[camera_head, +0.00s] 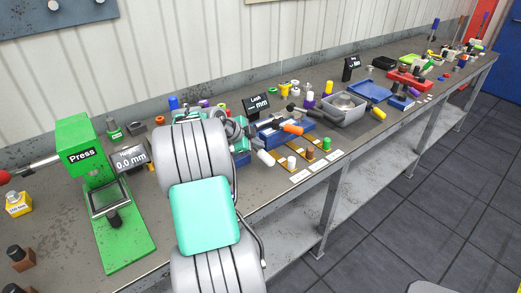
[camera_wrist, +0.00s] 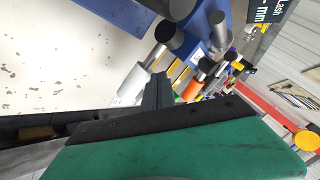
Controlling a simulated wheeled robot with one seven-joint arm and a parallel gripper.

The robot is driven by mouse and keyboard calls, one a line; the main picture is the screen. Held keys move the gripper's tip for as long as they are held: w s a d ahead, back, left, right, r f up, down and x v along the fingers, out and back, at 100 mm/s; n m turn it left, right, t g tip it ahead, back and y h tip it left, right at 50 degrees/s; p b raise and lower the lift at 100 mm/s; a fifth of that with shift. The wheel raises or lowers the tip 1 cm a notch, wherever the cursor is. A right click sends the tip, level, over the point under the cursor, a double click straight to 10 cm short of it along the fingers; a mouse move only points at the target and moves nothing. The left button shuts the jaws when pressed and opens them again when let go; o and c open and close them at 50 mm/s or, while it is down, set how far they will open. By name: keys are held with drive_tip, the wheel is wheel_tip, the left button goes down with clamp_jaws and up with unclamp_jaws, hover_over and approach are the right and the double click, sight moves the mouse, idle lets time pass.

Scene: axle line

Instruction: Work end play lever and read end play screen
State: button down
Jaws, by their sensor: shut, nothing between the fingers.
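A small black screen (camera_head: 257,103) at the middle of the bench reads "Lash" with dashes and "mm". Its edge also shows in the wrist view (camera_wrist: 268,12). Another screen (camera_head: 351,67) stands farther back; its label is too small to read surely. Near the blue fixture (camera_head: 272,136) are a lever with an orange handle (camera_head: 292,129) and one with a white handle (camera_head: 265,158); I cannot tell which is the end play lever. My gripper (camera_wrist: 157,92) is shut and empty, near the white and orange handles in the wrist view. My arm hides it in the head view.
A green press (camera_head: 85,150) with a red-knobbed arm stands at left, beside a screen reading 0.0 mm (camera_head: 130,158). A grey bin (camera_head: 345,108), a blue tray (camera_head: 370,91) and many small parts crowd the bench. The wall runs behind; the front edge borders open floor.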

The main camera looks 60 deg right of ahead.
sight(259, 151)
drive_tip(key=shift+f+b, duration=1.15)
drive_tip(key=shift+b, duration=0.15)
idle(0.9)
drive_tip(key=shift+a+f, duration=0.15)
drive_tip(key=shift+f, duration=0.25)
idle(0.4)
drive_tip(key=shift+r, duration=0.15)
drive_tip(key=shift+r+p, duration=0.4)
drive_tip(key=shift+r, duration=1.65)
drive_tip(key=shift+r+p, duration=1.2)
drive_tip(key=shift+r, duration=1.35)
